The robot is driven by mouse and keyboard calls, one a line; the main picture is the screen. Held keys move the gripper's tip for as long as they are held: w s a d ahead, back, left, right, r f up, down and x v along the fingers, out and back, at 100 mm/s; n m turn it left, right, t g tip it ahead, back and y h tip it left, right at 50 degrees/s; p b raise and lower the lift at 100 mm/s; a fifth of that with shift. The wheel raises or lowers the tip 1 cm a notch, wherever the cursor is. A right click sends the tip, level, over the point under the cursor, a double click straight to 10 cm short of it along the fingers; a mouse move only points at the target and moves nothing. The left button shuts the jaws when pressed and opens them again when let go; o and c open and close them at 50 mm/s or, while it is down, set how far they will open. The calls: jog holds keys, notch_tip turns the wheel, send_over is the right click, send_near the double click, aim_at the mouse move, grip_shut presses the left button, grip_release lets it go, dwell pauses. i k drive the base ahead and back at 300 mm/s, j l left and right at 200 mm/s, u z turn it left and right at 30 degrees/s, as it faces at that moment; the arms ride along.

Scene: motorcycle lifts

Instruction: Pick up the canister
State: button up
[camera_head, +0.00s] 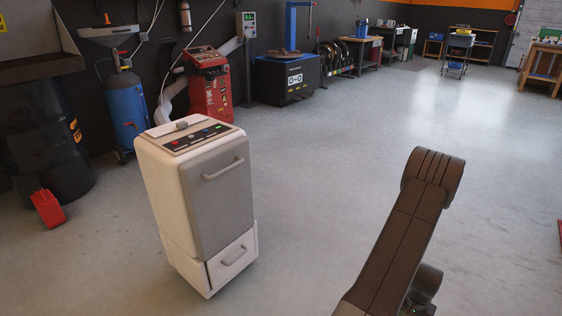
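A small red canister (47,208) stands on the floor at the far left, tilted a little in the picture. It is in front of a large black drum (50,140), close to its base; I cannot tell whether they touch. My arm rises at the lower right, well apart from the red canister, with the white cabinet (205,200) and open floor between them. Only arm links show; my gripper is outside the picture.
The white cabinet has a small grey object (182,125) on top. Behind it stand a blue tank (127,108) on a wheeled stand and a red machine (209,88). Benches and a cart (458,50) are far back. The floor (330,160) in the middle is clear.

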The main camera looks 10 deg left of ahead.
aim_at(47, 205)
jog(key=z, duration=3.75)
jog(key=k+u, duration=0.2)
jog(key=k, duration=0.25)
jog(key=k+j+u, duration=0.25)
jog(key=k, duration=0.2)
jog(key=k+j+u, duration=0.2)
jog(key=k, duration=0.25)
jog(key=k+z, duration=0.15)
jog(key=k, duration=0.3)
jog(key=k+l+z, duration=0.2)
jog(key=k, duration=0.25)
jog(key=k+l+z, duration=0.15)
jog(key=k, duration=0.3)
jog(key=k+l+z, duration=0.15)
jog(key=k, duration=0.25)
jog(key=k+j+z, duration=0.2)
jog(key=k+z, duration=0.2)
jog(key=k, duration=0.15)
jog(key=k+z, duration=0.4)
jog(key=k, duration=0.2)
jog(key=k+l+z, duration=0.2)
jog(key=k+z, duration=0.35)
jog(key=z, duration=0.75)
jog(key=k+l+z, duration=0.15)
jog(key=z, duration=0.3)
jog(key=l+z, duration=0.1)
jog(key=z, duration=2.45)
jog(key=l, duration=0.05)
